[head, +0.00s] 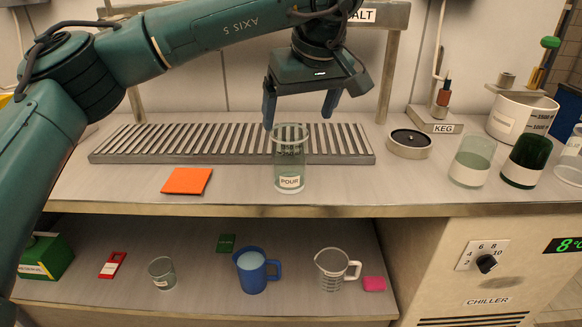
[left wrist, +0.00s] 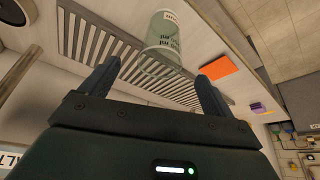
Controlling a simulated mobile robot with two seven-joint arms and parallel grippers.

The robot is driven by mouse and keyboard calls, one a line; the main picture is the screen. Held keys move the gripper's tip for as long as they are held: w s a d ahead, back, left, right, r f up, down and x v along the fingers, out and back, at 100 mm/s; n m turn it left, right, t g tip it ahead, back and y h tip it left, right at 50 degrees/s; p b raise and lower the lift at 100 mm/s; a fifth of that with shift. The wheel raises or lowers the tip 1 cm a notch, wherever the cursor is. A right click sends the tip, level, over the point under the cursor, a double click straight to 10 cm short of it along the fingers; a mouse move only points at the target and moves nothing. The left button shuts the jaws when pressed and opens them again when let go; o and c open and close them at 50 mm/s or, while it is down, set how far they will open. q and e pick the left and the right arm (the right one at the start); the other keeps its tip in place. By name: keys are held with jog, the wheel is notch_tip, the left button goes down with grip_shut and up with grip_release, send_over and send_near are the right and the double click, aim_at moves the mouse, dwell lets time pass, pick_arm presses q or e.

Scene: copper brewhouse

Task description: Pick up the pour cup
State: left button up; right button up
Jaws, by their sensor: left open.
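The pour cup (head: 290,165) is a tall clear glass with a white POUR label. It stands upright on the counter (head: 235,192), at the front edge of the slatted drain grate. It also shows in the left wrist view (left wrist: 163,32), beyond the fingertips and between their lines. My left gripper (head: 300,108) is open and empty, pointing down above and slightly behind the cup, its fingers apart from it in the wrist view. My right gripper is in neither view.
An orange square (head: 187,181) lies left of the cup. The metal grate (head: 130,145) runs behind it. A round dark-topped dish (head: 409,142), a clear glass (head: 471,160) and a dark green glass (head: 526,160) stand to the right. A lower shelf holds a blue mug (head: 254,272) and other items.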

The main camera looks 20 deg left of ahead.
aim_at(291, 149)
pick_arm(q)
jog(key=x, duration=0.3)
jog(key=b+x, duration=0.1)
jog(key=x, duration=0.5)
jog(key=shift+s+f, duration=0.15)
jog(key=shift+f, duration=0.3)
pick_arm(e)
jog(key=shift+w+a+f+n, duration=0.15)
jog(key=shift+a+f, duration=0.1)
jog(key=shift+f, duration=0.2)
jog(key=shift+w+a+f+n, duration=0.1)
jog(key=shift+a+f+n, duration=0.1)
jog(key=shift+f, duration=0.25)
pick_arm(q)
jog(key=shift+c, duration=1.3)
jog(key=c, duration=0.9)
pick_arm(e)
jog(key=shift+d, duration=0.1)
